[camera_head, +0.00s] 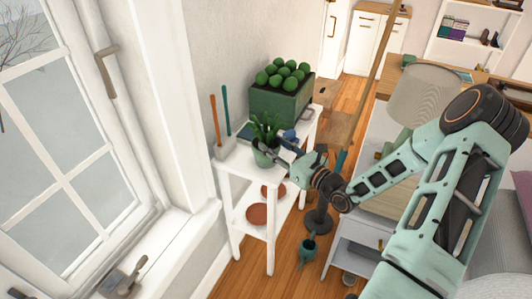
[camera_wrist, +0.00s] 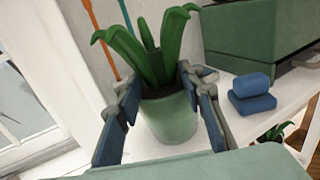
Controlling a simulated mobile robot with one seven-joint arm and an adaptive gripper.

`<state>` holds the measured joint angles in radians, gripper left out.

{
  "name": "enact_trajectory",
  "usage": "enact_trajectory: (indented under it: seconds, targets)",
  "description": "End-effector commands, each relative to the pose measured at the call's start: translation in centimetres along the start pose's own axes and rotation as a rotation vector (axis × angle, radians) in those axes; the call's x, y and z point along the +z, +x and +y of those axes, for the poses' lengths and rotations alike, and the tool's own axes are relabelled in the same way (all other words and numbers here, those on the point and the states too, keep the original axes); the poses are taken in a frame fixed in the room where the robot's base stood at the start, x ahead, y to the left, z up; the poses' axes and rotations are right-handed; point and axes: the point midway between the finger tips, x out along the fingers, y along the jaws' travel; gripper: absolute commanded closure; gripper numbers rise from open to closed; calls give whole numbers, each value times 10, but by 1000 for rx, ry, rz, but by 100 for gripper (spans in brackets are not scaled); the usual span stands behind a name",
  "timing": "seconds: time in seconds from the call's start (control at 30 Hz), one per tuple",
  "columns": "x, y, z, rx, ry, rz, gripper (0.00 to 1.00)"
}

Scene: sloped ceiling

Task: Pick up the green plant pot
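The green plant pot (camera_head: 265,158) stands upright near the front edge of the white shelf's top, with a leafy plant in it. In the wrist view the pot (camera_wrist: 170,118) is between the two fingers of my gripper (camera_wrist: 158,85). One finger is close along each side of it, near the rim. Whether both fingers press on the pot cannot be told. In the head view my gripper (camera_head: 278,150) reaches in from the right at the pot's height.
A larger green planter with round plants (camera_head: 281,98) stands behind the pot. Blue blocks (camera_wrist: 252,92) lie to the pot's right. The window wall (camera_head: 190,100) is close on the left.

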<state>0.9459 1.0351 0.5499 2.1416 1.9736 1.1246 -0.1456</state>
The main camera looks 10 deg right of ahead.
Motion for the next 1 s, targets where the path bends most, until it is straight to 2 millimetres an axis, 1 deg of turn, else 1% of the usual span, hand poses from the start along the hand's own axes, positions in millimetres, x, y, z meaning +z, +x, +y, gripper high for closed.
enact_trajectory:
  seconds: [0.03, 0.1, 0.2, 0.43, 0.7, 0.77, 1.0]
  targets:
    - [0, 9, 2, 4, 0, -3, 64]
    - [0, 20, 1, 3, -1, -2, 64]
    - [0, 31, 1, 2, 0, -2, 64]
    - [0, 33, 0, 1, 0, -1, 64]
    - [0, 33, 0, 1, 0, -1, 94]
    - [0, 33, 0, 1, 0, -1, 100]
    - [0, 33, 0, 1, 0, 0, 100]
